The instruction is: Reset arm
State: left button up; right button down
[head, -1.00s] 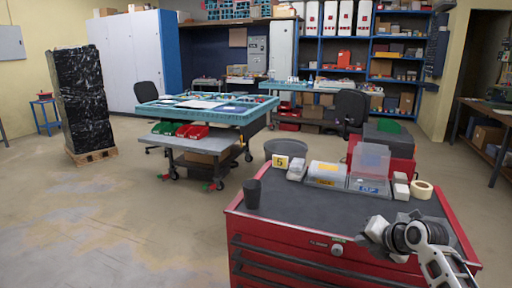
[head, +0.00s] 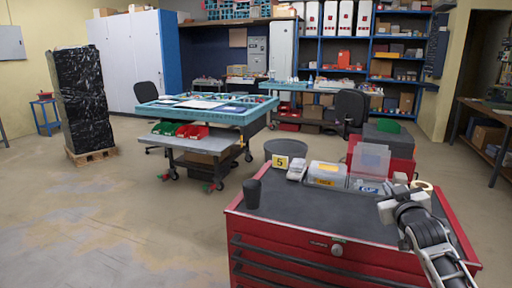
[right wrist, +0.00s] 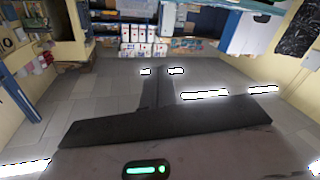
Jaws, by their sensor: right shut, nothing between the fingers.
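My right gripper (head: 384,212) is over the right part of the red tool cabinet's dark top (head: 310,205). It is shut and empty. It hides part of the tape roll (head: 424,186) behind it. My left gripper is not in view.
On the cabinet stand a dark cup (head: 252,195), a yellow "5" card (head: 280,162), a clear lidded box (head: 327,174) and a bin with a clear lid (head: 370,162). A blue-topped workbench (head: 205,115) stands behind. Open floor lies left.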

jog(key=s+a+f+g+y, duration=0.1)
jog(key=s+a+f, duration=0.25)
jog(key=f, duration=0.35)
jog(key=s+a+f+g+y, duration=0.1)
jog(key=s+a+f, duration=0.2)
jog(key=s+f, duration=0.3)
jog(key=s+a+f+g+y, duration=0.1)
jog(key=s+a+f, duration=0.3)
jog(key=s, duration=0.5)
jog(key=s+a+f+g+y, duration=0.1)
jog(key=s+a+f+g, duration=0.1)
jog(key=s+a+f, duration=0.2)
jog(key=s+a+f+g, duration=0.2)
jog(key=s+a+f, duration=0.2)
jog(key=s+f, duration=0.5)
jog(key=s, duration=0.7)
jog(key=shift+s+a+y, duration=0.15)
jog(key=shift+a+y, duration=0.15)
jog(key=shift+y, duration=0.1)
